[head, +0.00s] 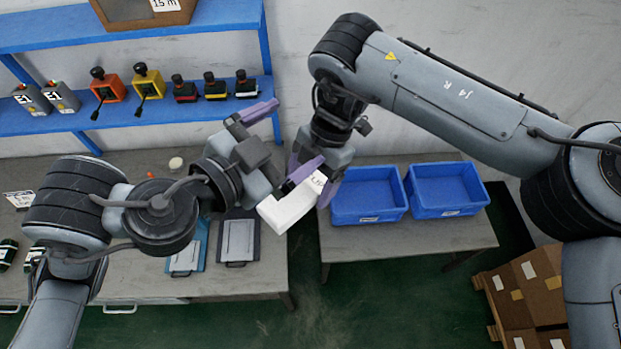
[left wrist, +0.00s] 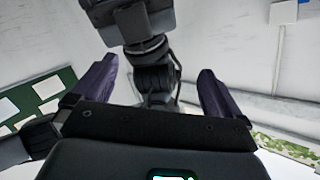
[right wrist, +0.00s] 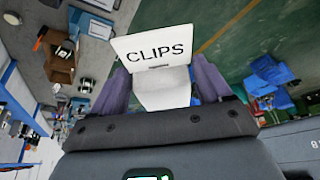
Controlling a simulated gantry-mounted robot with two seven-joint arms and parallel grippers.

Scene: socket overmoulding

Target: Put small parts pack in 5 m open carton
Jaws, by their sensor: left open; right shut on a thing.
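A white pack (head: 286,204) is held in my right gripper (head: 312,188), above the gap between the two tables. In the right wrist view the pack's card (right wrist: 155,47) reads "CLIPS", and the fingers are shut on its sides. My left gripper (head: 301,132) is open and empty, close beside the right gripper. In the left wrist view its fingers (left wrist: 150,85) stand wide apart, with part of my right arm beyond them. A carton marked "15 m" (head: 140,12) is on the top shelf, cut by the frame edge. No carton marked 5 m can be made out.
Two blue bins (head: 447,188) stand on the right table. Brown cartons (head: 527,285) lie on a pallet at lower right. Blue shelves (head: 180,112) hold several control boxes. Two clipboards (head: 238,240) lie on the left table. Green floor between the tables is clear.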

